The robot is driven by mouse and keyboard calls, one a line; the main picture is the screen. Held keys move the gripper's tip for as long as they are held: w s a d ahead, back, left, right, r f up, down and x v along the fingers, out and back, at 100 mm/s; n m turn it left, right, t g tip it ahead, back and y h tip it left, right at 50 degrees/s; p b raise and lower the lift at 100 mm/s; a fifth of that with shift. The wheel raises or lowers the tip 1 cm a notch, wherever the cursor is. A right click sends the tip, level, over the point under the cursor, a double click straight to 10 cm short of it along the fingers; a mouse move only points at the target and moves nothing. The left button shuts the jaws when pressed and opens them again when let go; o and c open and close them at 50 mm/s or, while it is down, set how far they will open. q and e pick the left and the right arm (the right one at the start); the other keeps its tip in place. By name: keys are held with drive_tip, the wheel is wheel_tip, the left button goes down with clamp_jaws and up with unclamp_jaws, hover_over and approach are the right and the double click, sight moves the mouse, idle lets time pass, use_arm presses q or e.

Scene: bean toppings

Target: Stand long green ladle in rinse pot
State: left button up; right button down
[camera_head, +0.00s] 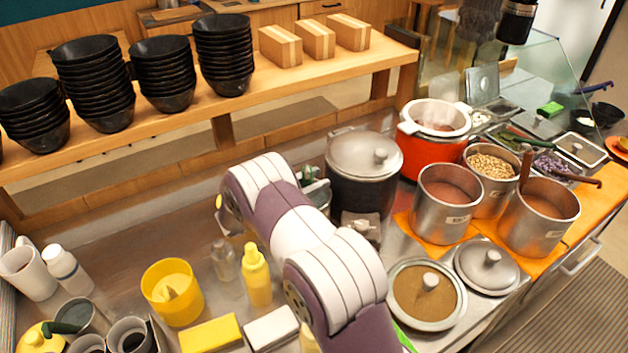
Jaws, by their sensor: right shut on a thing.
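My right arm (290,215), white and purple, reaches in from the bottom and bends over the middle of the counter. It hides most of its own gripper, whose fingertips I cannot make out. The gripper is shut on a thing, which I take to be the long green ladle. Small dark green and grey parts (311,177) show just behind the arm, left of the lidded black pot. A metal vessel there, perhaps the rinse pot, is mostly covered by the arm. I cannot tell whether the ladle stands in it. My left gripper is not in view.
A black lidded pot (361,178) and a red cooker (434,135) stand behind. Metal pots (448,203) and lids (427,293) fill the right. A yellow tub (172,291) and bottles (256,275) stand left of my arm. Black bowls line the shelf.

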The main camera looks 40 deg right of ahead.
drive_tip(key=shift+s+a+f, duration=0.1)
drive_tip(key=shift+f, duration=0.05)
drive_tip(key=shift+a+f, duration=0.1)
drive_tip(key=shift+f, duration=0.05)
drive_tip(key=c, duration=0.7)
unclamp_jaws()
drive_tip(key=shift+s, duration=0.1)
drive_tip(key=s+r+p, duration=0.1)
drive_tip(key=r+p, duration=0.2)
drive_tip(key=r, duration=0.1)
drive_tip(key=a+r+p, duration=0.1)
drive_tip(key=r+p, duration=0.3)
drive_tip(key=s+a+r+p, duration=0.1)
drive_tip(key=r+p, duration=0.2)
drive_tip(key=r, duration=0.1)
drive_tip(key=shift+s+r, duration=0.3)
drive_tip(key=shift+d, duration=0.1)
